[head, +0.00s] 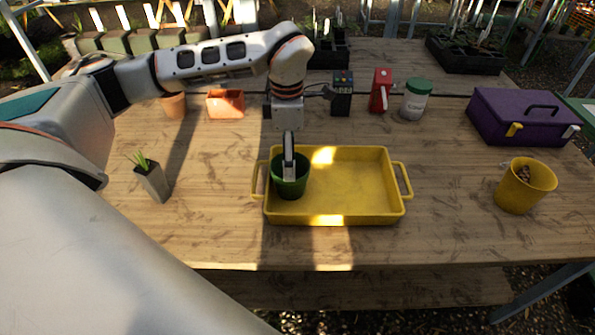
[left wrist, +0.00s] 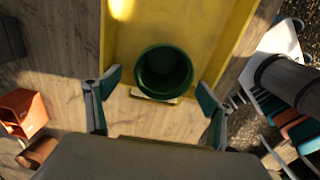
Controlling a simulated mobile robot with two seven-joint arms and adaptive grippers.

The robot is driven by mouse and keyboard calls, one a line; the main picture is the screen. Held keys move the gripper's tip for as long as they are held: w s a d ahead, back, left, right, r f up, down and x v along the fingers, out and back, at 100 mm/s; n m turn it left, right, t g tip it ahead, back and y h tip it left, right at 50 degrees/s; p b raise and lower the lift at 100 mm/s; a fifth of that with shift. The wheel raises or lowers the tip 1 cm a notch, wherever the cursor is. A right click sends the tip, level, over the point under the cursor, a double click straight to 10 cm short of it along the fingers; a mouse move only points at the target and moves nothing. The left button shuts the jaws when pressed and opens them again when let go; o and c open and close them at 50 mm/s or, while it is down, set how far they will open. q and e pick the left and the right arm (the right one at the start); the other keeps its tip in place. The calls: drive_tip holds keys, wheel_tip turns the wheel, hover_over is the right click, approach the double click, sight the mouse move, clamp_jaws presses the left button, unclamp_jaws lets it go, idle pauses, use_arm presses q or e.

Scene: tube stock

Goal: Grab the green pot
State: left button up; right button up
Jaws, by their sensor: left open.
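The green pot (head: 291,180) stands upright in the left part of the yellow tray (head: 350,205). In the left wrist view the green pot (left wrist: 163,72) looks empty, seen from above, near the wall of the yellow tray (left wrist: 215,40). My left gripper (head: 289,175) hangs down over the pot in the head view. In the left wrist view my left gripper (left wrist: 158,103) is open, its two fingers spread wide on either side and the pot lying just ahead between them, untouched as far as I can tell. My right gripper is not in view.
A grey pot with a seedling (head: 153,183) stands left of the tray. An orange planter (head: 226,104), a red item (head: 380,90) and a green-lidded jar (head: 416,100) stand behind. A purple toolbox (head: 520,116) and yellow pot (head: 524,188) are right.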

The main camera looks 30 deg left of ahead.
use_arm(q)
drive_tip(key=shift+s+d+f, duration=0.1)
drive_tip(key=shift+f, duration=1.65)
drive_tip(key=shift+s+d+f, duration=0.1)
drive_tip(key=shift+f, duration=1.65)
drive_tip(key=c, duration=1.2)
drive_tip(key=shift+c, duration=0.2)
